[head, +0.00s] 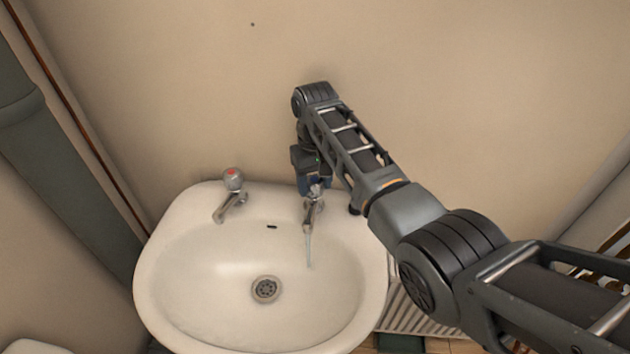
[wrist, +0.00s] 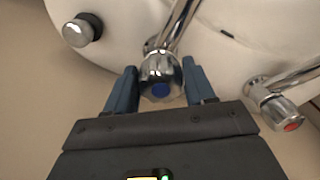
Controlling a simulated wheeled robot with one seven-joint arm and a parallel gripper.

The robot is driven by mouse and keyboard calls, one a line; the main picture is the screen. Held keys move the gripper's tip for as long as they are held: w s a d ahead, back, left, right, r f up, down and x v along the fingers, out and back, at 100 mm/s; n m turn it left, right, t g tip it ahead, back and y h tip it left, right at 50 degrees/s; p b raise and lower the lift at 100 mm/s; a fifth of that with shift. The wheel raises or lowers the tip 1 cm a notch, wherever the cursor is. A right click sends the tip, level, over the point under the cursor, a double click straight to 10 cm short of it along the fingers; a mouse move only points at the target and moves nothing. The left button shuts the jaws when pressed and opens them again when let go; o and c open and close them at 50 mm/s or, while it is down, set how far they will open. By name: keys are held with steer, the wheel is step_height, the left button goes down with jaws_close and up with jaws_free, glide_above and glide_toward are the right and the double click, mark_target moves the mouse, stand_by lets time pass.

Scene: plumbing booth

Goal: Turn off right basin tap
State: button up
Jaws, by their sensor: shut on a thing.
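The right basin tap (head: 313,208) stands at the back right of the white basin (head: 165,250). A thin stream of water (head: 309,248) runs from its spout. In the wrist view its chrome handle with a blue cap (wrist: 160,88) sits between the two blue fingers of my gripper (wrist: 160,92). My gripper (head: 314,187) reaches down onto the handle from above and is shut on it. In the head view the gripper and arm hide part of the handle. The left tap, with a red cap (head: 233,180), stands apart at the back left; it also shows in the wrist view (wrist: 285,112).
The basin is against a beige wall (head: 200,80). The drain (head: 265,289) and overflow slot (head: 271,227) are uncovered. A round chrome knob (wrist: 83,29) is near the gripper in the wrist view. A grey pipe (head: 50,150) runs along the left.

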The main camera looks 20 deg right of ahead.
mark_target(314, 181)
steer(key=shift+a+m, duration=0.1)
steer(key=shift+m, duration=1.8)
steer(key=o, duration=1)
steer(key=shift+r, duration=0.1)
step_height(314, 181, up, 8)
steer(key=shift+f+b, duration=0.2)
steer(key=shift+b, duration=0.35)
